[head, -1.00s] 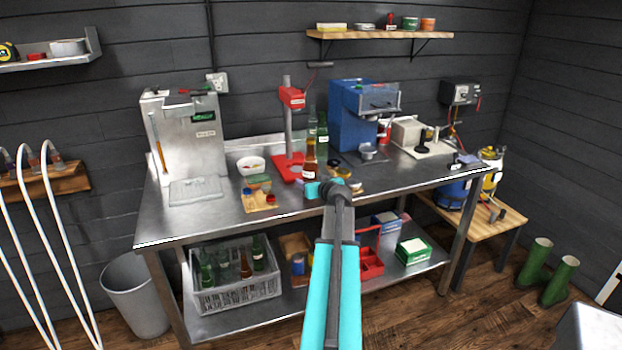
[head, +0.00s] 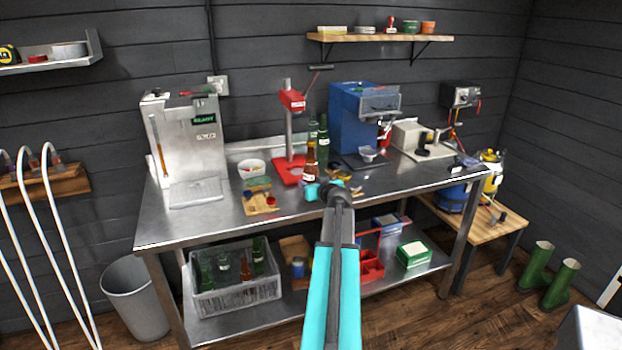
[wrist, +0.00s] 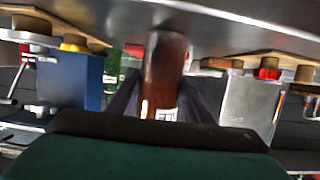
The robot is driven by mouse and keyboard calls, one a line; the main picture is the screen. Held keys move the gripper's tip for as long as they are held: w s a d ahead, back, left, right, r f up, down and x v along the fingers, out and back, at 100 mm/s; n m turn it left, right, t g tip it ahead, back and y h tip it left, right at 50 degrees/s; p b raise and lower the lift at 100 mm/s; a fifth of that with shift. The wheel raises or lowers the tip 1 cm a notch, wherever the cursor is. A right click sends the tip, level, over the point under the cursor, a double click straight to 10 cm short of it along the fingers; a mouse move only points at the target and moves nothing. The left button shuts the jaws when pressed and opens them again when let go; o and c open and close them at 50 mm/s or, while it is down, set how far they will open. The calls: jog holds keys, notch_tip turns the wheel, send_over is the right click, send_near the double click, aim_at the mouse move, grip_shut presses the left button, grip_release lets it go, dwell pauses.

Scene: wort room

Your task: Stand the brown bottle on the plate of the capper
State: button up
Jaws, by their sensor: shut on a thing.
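The brown bottle (head: 310,166) is upright, with a pale label, at the right side of the capper in the head view. My gripper (head: 316,187) is shut on it; the arm hides its lower part. In the wrist view the bottle (wrist: 166,70) stands between the dark fingers of my gripper (wrist: 158,102). The capper is a red press head (head: 292,100) on a grey column with a red plate (head: 286,172). The bottle overlaps the plate's right edge in the picture. I cannot tell whether it touches the plate.
Green bottles (head: 323,142) stand close behind the brown bottle. A blue machine (head: 352,122) is to the right, a white bowl (head: 251,167) and a small wooden board (head: 258,207) to the left. The steel bench (head: 225,222) is bare at its front left.

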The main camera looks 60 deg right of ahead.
jog(key=shift+r, duration=0.2)
jog(key=shift+r, duration=0.8)
jog(key=shift+s, duration=0.1)
